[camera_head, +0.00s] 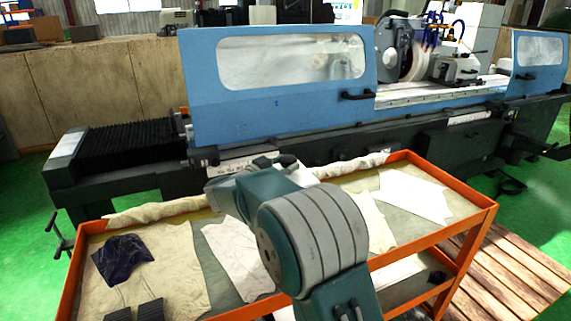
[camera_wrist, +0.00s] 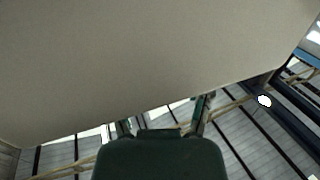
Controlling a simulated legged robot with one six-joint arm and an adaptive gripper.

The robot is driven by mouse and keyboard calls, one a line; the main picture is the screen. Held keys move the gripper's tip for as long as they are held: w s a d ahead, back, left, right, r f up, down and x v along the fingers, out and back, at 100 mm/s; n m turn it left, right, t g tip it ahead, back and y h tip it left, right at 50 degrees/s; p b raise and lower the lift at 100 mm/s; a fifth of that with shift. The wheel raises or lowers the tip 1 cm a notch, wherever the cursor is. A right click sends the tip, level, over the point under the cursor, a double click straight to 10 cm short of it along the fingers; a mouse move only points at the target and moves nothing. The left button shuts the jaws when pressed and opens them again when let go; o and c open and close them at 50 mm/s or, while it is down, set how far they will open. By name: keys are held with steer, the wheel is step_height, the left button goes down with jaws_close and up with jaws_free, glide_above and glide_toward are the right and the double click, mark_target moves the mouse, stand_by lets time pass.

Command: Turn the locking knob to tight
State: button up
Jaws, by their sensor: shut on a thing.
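My gripper (camera_wrist: 163,123) shows at the bottom of the wrist view, its two fingers on either side of its dark green body. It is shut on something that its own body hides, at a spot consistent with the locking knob. I cannot make out the knob in either view.
An orange-rimmed cart (camera_head: 482,207) with cloths, papers and a dark blue rag (camera_head: 122,260) stands close in front of the grinder, below my arm. A wooden pallet (camera_head: 515,262) lies at right. Green floor (camera_head: 25,225) is free at left.

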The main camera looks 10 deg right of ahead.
mark_target(284, 158)
steer(key=shift+w+m+g+h, duration=0.15)
steer(key=shift+m+g+h, duration=0.15)
steer(key=shift+g, duration=0.1)
steer(key=m+g+h, duration=0.1)
steer(key=g, duration=0.1)
steer(key=m+g, duration=0.2)
steer(key=shift+w+a+g+h, duration=0.1)
steer(key=shift+w+g+h, duration=0.05)
steer(key=shift+g+h, duration=0.2)
steer(key=shift+m+g+h, duration=0.35)
steer(key=shift+m+g, duration=1.45)
steer(key=shift+g, duration=1.15)
steer(key=o, duration=1.2)
steer(key=shift+c, duration=0.2)
step_height(284, 158, up, 10)
steer(key=shift+f, duration=0.1)
